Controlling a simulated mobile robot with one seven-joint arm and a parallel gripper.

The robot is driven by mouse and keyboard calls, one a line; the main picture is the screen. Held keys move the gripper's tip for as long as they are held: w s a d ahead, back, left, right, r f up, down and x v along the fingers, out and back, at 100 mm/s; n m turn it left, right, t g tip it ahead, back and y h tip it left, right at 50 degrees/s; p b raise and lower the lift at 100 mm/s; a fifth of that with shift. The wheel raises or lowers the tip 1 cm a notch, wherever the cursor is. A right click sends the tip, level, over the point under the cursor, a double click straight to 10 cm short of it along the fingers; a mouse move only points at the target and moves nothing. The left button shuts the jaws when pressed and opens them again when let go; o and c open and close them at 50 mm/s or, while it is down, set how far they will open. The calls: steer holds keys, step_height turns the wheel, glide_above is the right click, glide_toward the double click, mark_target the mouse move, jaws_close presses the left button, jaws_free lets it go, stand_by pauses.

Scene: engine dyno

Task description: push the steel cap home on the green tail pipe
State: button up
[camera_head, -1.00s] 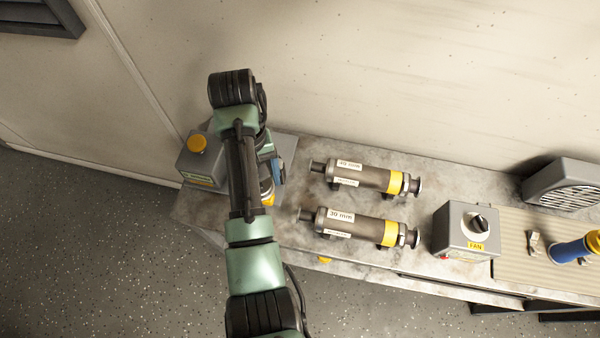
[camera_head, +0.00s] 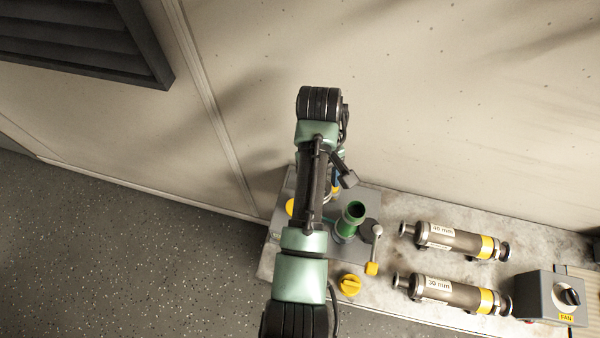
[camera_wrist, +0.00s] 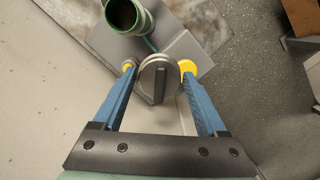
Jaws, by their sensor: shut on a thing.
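The steel cap (camera_wrist: 158,80) is a round grey disc with a raised dark bar across its face. In the wrist view it sits between the blue fingers of my gripper (camera_wrist: 158,75), which is shut on it. The green tail pipe (camera_head: 350,216) stands on the grey plate at the left end of the bench, its open mouth facing up. In the wrist view the pipe (camera_wrist: 122,15) is at the top, beyond and left of the cap, and its mouth is uncovered. The cap is apart from the pipe. In the head view my arm hides the cap and most of the gripper.
A lever with a yellow end (camera_head: 371,267) stands just right of the pipe. A yellow knob (camera_head: 350,285) is at the bench front. Two labelled cylinders, 40 mm (camera_head: 458,241) and 30 mm (camera_head: 450,292), lie to the right, before the FAN box (camera_head: 550,298). The wall is close behind.

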mark_target(358, 210)
steer(key=s+d+r+n+p, duration=0.1)
steer(key=d+n+p, duration=0.1)
steer(key=n+p, duration=0.1)
steer(key=s+d+r+n+p, duration=0.1)
steer(key=d+n+p, duration=0.1)
steer(key=d+n, duration=0.1)
steer(key=s+d+r+n+h+p, duration=0.1)
steer(key=s+d+n+p, duration=0.1)
steer(key=n+p, duration=0.1)
steer(key=shift+d+n+t+p, duration=0.35)
steer(key=shift+d+n+t, duration=0.05)
steer(key=shift+f+b, duration=0.75)
steer(key=shift+f, duration=0.2)
steer(key=shift+f+b, duration=1)
steer(key=shift+f, duration=0.5)
stand_by(0.5)
steer(key=o, duration=1.6)
steer(key=shift+s, duration=0.1)
steer(key=shift+r, duration=0.1)
